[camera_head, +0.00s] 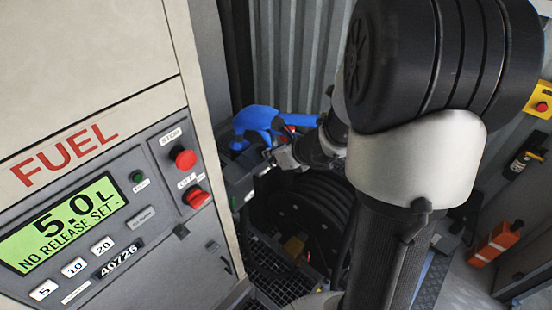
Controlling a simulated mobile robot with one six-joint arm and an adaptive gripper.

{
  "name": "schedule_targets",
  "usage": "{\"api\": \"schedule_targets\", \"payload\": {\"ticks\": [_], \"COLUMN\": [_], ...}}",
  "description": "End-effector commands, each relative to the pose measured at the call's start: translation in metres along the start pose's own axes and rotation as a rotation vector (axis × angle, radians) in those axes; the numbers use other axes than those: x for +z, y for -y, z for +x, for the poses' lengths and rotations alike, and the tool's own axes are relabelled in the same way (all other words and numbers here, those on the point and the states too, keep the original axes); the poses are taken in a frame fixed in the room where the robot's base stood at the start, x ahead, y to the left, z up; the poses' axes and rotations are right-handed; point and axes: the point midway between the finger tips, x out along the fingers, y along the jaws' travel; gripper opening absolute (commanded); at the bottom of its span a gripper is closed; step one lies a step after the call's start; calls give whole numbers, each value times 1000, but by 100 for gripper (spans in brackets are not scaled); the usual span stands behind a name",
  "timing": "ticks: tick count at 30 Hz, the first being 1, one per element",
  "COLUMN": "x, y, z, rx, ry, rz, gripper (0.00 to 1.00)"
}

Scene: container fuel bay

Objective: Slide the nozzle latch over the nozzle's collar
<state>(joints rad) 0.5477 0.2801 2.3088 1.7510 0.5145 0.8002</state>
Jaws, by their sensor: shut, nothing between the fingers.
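The blue nozzle (257,119) sits beside the pump cabinet, at the centre-left of the view against the corrugated wall. A dark holder or bracket (238,178) shows just below it. My gripper (265,166) comes in from the right. Its fingers look shut and empty, close to the nozzle's lower side. I cannot tell whether they touch it. A small red-orange part shows at the nozzle's right. I cannot make out the latch or the collar clearly; my gripper and wrist cover part of that area.
The fuel cabinet (90,60) fills the left, with a green display (62,222) reading 5.0 L, "NO RELEASE SET", and red buttons. A black hose reel (300,215) lies below the gripper. My arm blocks much of the centre-right. An orange object (495,243) stands far right.

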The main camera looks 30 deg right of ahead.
Motion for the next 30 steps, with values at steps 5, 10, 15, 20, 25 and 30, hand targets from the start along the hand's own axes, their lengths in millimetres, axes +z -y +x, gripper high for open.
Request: {"api": "schedule_targets", "payload": {"ticks": [5,10,15,20,25,30], "x": [0,8,22,23,24,25], "y": [0,-2,-6,-6,-6,-2], "z": [0,9,24,24,24,19], "rx": [0,2,2,3,4,5], "ry": [0,0,0,1,3,4], "rz": [0,-3,-2,-1,-2,-3], "gripper": [0,0,0,0,0,0]}}
